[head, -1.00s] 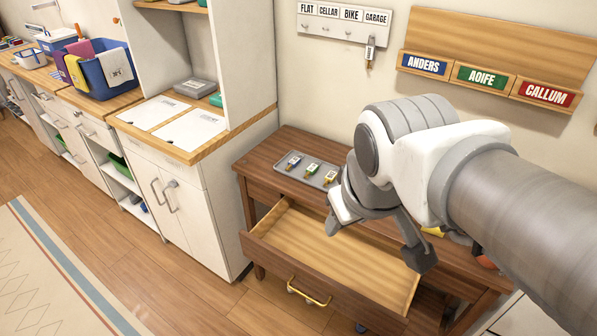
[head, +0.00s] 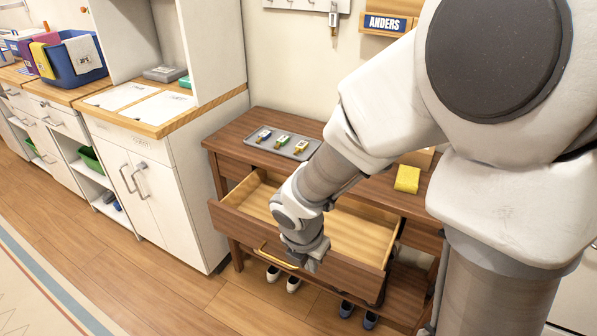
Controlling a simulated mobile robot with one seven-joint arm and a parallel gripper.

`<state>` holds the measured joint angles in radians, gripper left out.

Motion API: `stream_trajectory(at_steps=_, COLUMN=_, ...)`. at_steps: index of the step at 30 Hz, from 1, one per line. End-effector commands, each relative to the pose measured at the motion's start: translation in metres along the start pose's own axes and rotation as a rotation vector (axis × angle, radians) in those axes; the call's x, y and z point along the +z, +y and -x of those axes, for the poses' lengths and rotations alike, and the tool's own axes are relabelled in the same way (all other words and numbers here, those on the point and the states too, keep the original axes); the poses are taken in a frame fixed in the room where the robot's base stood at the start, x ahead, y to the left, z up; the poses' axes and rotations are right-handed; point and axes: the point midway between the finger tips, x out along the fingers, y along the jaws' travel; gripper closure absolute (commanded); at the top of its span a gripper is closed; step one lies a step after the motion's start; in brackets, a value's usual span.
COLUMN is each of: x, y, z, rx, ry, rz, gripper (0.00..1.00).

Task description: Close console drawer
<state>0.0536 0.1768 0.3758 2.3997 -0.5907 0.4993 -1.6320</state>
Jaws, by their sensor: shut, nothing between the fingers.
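The console drawer (head: 362,236) is pulled out of the dark wooden console table (head: 262,119). Its pale wooden inside shows and looks empty where visible. My arm hides the middle of the drawer. The brass handle (head: 272,257) is on the drawer's front panel (head: 347,279). My gripper (head: 308,259) is shut and empty, low at the drawer front beside the right end of the handle. I cannot tell whether it touches the panel or handle.
A grey tray (head: 293,153) with tagged keys and a yellow cloth-like item (head: 407,179) lie on the tabletop. Shoes (head: 347,309) stand beneath. A white cabinet (head: 163,205) stands close to the left. The floor in front is clear.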

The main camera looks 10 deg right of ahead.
Motion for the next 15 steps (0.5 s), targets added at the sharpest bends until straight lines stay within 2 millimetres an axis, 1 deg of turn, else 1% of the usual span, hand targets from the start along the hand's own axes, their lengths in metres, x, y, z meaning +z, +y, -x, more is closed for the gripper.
stream_trajectory(at_steps=1, x=-0.003, y=0.002, z=-0.006, rx=0.000, ry=0.006, rz=0.032, gripper=1.00)
stream_trajectory(at_steps=3, x=-0.004, y=0.003, z=-0.010, rx=0.001, ry=0.010, rz=0.056, gripper=1.00)
stream_trajectory(at_steps=5, x=-0.005, y=0.003, z=-0.014, rx=0.002, ry=0.010, rz=0.063, gripper=1.00)
stream_trajectory(at_steps=8, x=-0.005, y=0.003, z=-0.025, rx=0.001, ry=0.011, rz=0.063, gripper=1.00)
stream_trajectory(at_steps=15, x=-0.007, y=0.002, z=-0.066, rx=0.000, ry=0.011, rz=0.060, gripper=1.00)
